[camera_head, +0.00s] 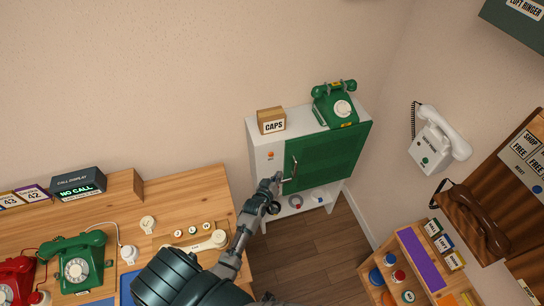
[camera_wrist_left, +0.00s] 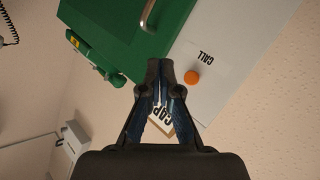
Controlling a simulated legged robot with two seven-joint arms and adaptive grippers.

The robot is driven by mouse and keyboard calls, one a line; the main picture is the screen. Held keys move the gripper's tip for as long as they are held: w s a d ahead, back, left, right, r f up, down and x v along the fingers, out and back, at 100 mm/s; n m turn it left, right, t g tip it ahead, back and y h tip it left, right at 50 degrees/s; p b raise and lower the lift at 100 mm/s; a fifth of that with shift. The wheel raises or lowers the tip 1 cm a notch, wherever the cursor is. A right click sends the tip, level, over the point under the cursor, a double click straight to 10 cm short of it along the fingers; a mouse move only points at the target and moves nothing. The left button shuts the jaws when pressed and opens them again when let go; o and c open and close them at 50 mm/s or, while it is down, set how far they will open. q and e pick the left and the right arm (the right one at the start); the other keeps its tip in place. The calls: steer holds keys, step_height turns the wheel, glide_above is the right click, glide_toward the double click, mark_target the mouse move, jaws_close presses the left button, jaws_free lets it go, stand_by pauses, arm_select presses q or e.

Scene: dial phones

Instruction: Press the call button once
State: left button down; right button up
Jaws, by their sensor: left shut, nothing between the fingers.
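The orange call button (camera_head: 270,155) is on the white left panel of the cabinet (camera_head: 266,165). In the left wrist view the button (camera_wrist_left: 192,77) shows with the word CALL beside it. My left gripper (camera_head: 278,178) is shut and empty, in front of the cabinet, below and slightly right of the button. In the left wrist view its fingertips (camera_wrist_left: 160,68) are together, just left of the button. The button is uncovered. I cannot tell the depth gap between them. My right gripper is not in view.
The green door (camera_head: 328,155) has a metal handle (camera_head: 292,167) close to my left gripper. A CAPS box (camera_head: 271,120) and a green phone (camera_head: 336,104) stand on top. A wooden desk (camera_head: 205,185) with phones is at left, a shelf with coloured caps (camera_head: 398,276) at lower right.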

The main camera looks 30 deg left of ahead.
mark_target(271, 154)
arm_select(q)
steer(key=w+a+b, duration=0.3)
steer(key=w+a, duration=0.2)
steer(key=shift+a+b, duration=0.2)
steer(key=shift+b, duration=0.15)
stand_by(0.7)
steer(key=shift+a, duration=0.3)
stand_by(0.3)
